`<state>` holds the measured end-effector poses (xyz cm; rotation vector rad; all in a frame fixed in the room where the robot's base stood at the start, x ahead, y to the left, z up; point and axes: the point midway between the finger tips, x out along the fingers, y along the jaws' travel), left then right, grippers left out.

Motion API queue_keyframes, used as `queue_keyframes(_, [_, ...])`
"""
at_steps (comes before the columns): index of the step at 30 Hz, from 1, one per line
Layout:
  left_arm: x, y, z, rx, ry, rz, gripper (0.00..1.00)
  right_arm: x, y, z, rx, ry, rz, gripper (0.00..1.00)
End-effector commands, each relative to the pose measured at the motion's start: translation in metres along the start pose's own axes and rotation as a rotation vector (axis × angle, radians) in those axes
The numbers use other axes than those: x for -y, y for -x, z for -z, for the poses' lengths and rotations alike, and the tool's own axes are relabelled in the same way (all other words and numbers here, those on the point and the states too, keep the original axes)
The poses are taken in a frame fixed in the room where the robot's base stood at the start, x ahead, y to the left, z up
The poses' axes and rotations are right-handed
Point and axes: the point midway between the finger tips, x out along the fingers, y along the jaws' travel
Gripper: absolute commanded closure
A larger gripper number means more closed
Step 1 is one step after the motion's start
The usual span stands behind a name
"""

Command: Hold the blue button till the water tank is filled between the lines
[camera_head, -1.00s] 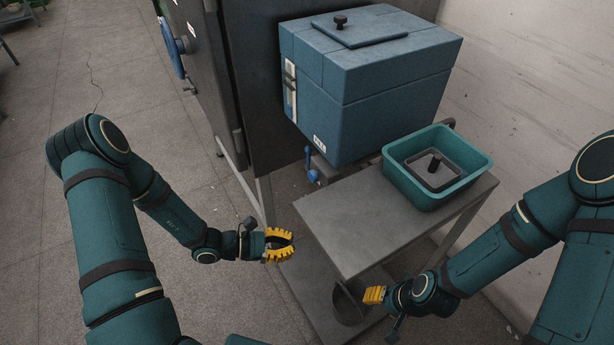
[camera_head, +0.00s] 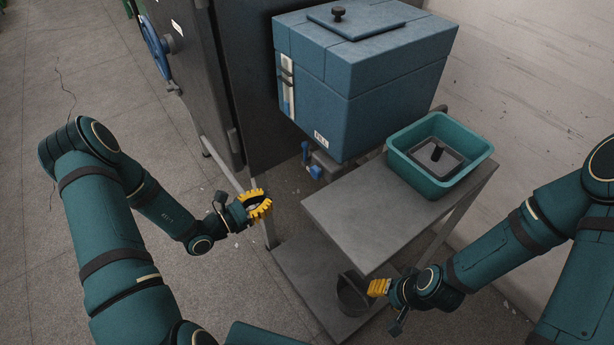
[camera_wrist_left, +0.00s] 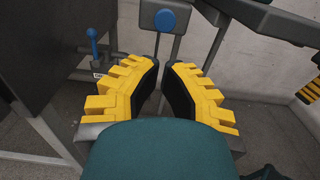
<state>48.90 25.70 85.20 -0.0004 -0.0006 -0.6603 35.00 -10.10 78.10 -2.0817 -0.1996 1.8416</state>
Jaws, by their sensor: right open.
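The water tank (camera_head: 365,100) is a blue box with a lid and a narrow upright gauge (camera_head: 287,85) on its left side. The water level cannot be read. The blue button (camera_wrist_left: 165,20) is a round disc on a grey plate in the left wrist view, beyond my fingertips and apart from them. A small blue part also shows under the tank in the head view (camera_head: 316,172). My left gripper (camera_head: 262,203) is empty, left of the bench and below the button; its yellow fingertips are close together with a narrow gap. My right gripper (camera_head: 377,287) is open by the bench's front edge.
A blue lever (camera_wrist_left: 93,42) stands left of the button. A grey bench (camera_head: 370,220) carries a teal tray (camera_head: 395,165) holding a dark lidded piece. A dark bucket (camera_head: 352,297) stands on the lower shelf. A dark cabinet (camera_head: 240,90) stands left of the tank.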

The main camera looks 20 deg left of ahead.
Motion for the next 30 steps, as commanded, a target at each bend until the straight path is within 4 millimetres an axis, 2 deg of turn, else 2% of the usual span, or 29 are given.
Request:
queue_keyframes(8, [0.001,-0.009,0.000,0.001,-0.001,0.004,1.00,0.000,-0.001,0.000,0.000,0.000,0.000,0.53])
queue_keyframes(11, [0.001,-0.023,0.000,0.002,-0.001,0.005,1.00,-0.001,-0.002,-0.001,0.001,0.000,0.000,0.53])
queue_keyframes(24, [0.002,-0.107,0.000,0.002,-0.002,0.005,1.00,-0.003,-0.008,-0.003,0.007,0.002,0.001,0.53])
queue_keyframes(30, [0.001,-0.131,0.001,0.000,0.000,0.003,1.00,-0.004,-0.010,-0.004,0.009,0.003,0.001,0.53])
